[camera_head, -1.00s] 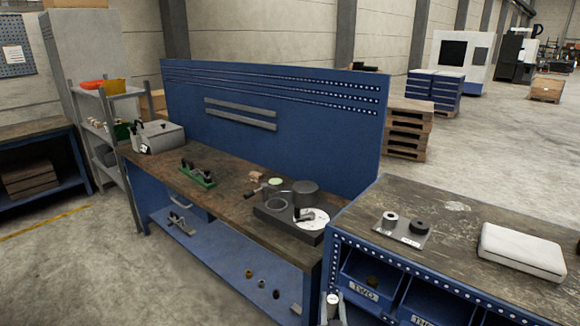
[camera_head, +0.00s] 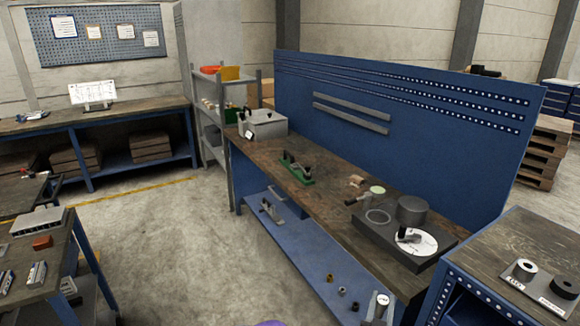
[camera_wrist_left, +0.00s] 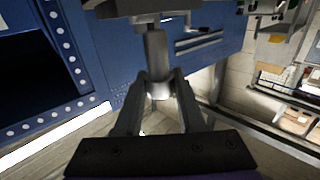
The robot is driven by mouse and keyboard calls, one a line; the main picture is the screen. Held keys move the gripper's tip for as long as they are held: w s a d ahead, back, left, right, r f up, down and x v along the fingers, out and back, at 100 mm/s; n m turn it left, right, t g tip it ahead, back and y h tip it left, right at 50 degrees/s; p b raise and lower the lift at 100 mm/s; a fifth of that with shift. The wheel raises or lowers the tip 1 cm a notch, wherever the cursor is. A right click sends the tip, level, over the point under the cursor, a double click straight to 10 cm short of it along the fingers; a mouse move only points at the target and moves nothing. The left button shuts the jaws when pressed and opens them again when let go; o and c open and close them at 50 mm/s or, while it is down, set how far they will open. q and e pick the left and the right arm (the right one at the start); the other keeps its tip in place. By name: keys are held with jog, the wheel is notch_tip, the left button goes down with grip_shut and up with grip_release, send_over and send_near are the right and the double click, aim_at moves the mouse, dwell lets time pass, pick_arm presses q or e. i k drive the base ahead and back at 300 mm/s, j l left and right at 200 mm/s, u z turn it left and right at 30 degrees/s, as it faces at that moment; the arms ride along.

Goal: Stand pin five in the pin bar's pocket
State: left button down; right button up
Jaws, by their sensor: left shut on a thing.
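My right gripper is not in view.
The long bench (camera_head: 335,215) carries a green fixture (camera_head: 297,168), a grey box (camera_head: 262,125) and a dark plate with a white disc (camera_head: 417,241). A red block (camera_head: 42,242) sits on the near left table. Open floor (camera_head: 165,245) lies between the benches.

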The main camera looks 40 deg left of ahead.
aim_at(295, 168)
jog(key=i+j+u, duration=0.2)
jog(key=i+j, duration=0.55)
jog(key=j, duration=0.5)
jog(key=i+j+u, duration=0.15)
jog(key=i+j, duration=0.65)
jog(key=j, duration=0.3)
jog(key=i+j+u, duration=0.2)
jog(key=i+j, duration=0.7)
jog(key=j, duration=0.1)
